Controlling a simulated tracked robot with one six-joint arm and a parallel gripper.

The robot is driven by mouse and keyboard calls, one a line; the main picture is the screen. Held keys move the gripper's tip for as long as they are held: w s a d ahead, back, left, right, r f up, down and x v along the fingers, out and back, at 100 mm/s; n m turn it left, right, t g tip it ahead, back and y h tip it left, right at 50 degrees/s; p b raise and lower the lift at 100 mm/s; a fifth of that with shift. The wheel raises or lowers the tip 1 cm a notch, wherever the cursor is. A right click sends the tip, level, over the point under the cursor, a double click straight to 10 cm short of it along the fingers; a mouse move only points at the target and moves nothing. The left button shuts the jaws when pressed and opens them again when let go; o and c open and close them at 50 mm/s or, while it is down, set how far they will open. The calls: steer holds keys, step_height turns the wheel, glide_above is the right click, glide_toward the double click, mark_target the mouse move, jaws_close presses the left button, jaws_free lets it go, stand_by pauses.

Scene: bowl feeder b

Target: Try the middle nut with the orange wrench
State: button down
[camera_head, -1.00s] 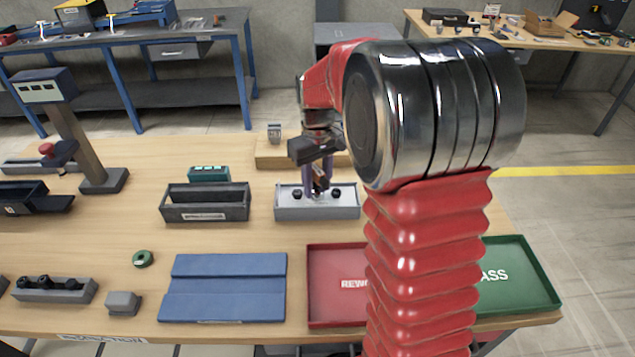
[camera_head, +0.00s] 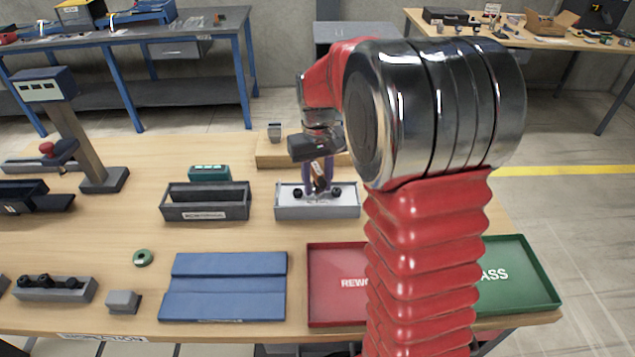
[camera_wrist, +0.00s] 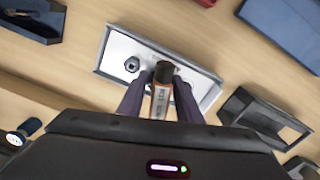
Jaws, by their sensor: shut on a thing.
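My gripper (camera_head: 318,186) points down over the light grey nut block (camera_head: 318,211), its purple fingers shut on the orange wrench (camera_wrist: 160,101). The wrench also shows as a small orange and black piece between the fingers in the head view (camera_head: 319,177). In the wrist view its dark end lies over the middle of the block's white top (camera_wrist: 122,46). One dark nut (camera_wrist: 132,64) is clear to the left there. Dark nuts show on the left (camera_head: 297,193) and right (camera_head: 337,192) in the head view. The middle nut is hidden, so contact with the wrench cannot be told.
A dark open bin (camera_head: 205,214) stands left of the block, with a teal box (camera_head: 209,173) behind it. A wooden block (camera_head: 275,154) lies behind. A blue mat (camera_head: 222,300), red tray (camera_head: 336,322) and green tray (camera_head: 541,279) lie in front.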

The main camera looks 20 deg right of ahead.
mark_target(318, 169)
stand_by(0.4)
steer(key=shift+n, duration=0.7)
steer(key=shift+r, duration=0.2)
steer(key=shift+r, duration=2.3)
